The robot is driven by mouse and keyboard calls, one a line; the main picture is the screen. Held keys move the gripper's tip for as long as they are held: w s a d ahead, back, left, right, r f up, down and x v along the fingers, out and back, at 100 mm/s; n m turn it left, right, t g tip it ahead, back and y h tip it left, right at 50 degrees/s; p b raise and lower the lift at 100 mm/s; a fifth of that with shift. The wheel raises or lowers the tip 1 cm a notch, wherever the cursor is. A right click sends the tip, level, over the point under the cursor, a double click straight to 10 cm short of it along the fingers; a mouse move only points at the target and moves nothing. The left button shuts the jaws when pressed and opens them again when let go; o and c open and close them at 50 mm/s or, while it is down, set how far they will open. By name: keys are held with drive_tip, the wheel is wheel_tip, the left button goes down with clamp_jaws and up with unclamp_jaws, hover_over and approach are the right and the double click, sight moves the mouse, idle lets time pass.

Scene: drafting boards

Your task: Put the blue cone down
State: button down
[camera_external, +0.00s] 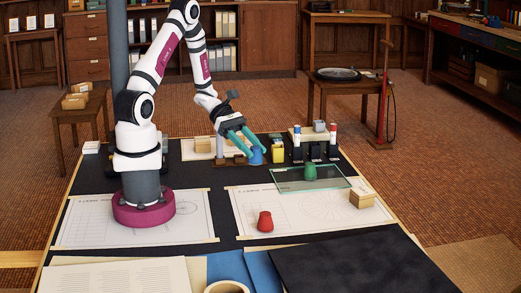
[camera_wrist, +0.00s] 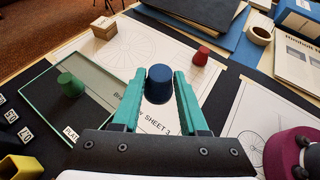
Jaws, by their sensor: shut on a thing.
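My gripper (camera_external: 252,146) has teal fingers and reaches down over the back middle of the table. In the wrist view my gripper (camera_wrist: 158,88) is shut on the blue cone (camera_wrist: 159,76), which sits between its fingertips. The blue cone (camera_external: 257,157) also shows in the external view, partly covered by the fingers. I cannot tell whether its underside touches the surface. A green cone (camera_external: 310,173) stands on a glass plate (camera_external: 340,184) to the right. A red cone (camera_external: 265,221) stands on a drawing sheet (camera_external: 240,205) nearer the front.
A yellow container (camera_external: 278,153) stands just right of the blue cone, with black holders (camera_external: 315,153) beyond it. A wooden block (camera_external: 361,200) sits at the right. The drawing sheet has free room around the red cone.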

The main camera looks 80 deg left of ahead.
drive_tip(key=d+f+m+g+h, duration=0.1)
drive_tip(key=d+f+m+g, duration=0.15)
drive_tip(key=d, duration=0.55)
drive_tip(key=shift+m+g+h, duration=0.3)
drive_tip(key=shift+m+g, duration=0.15)
drive_tip(key=f, duration=0.6)
drive_tip(key=shift+s+a+f, duration=0.15)
drive_tip(key=shift+s+f, duration=0.05)
drive_tip(key=shift+f, duration=0.05)
drive_tip(key=shift+c, duration=2.2)
unclamp_jaws()
drive_tip(key=shift+f, duration=0.15)
